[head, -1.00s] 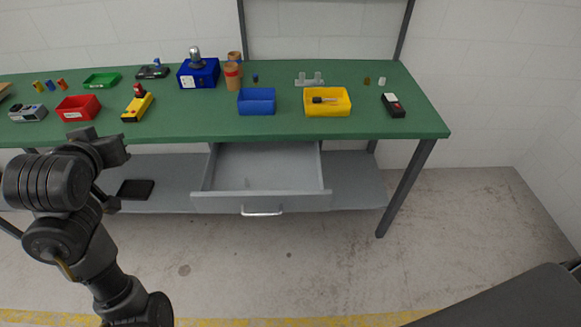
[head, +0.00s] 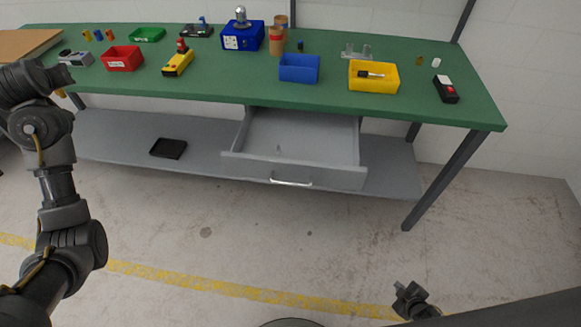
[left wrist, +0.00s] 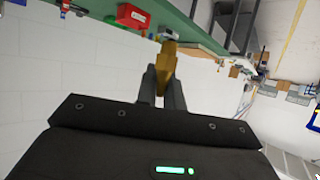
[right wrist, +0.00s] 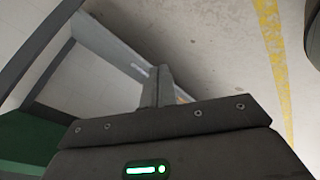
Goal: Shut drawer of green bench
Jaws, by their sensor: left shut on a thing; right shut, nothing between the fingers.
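The green bench (head: 225,88) stands across the head view. Its grey drawer (head: 295,168) hangs under the top and is pulled out, with its inside showing. The drawer's silver handle (head: 290,183) is on the front panel. My right gripper (head: 408,292) is low in front of the bench, apart from the drawer, and shut on nothing. My left gripper (head: 66,78) is at the bench's left front edge, shut on a yellow-brown object (left wrist: 167,62).
On the bench top are a blue bin (head: 299,68), a yellow bin (head: 374,77), a red bin (head: 122,58) and several small items. A grey lower shelf (head: 120,130) holds a black tray (head: 168,148). The floor before the drawer (head: 250,230) is clear.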

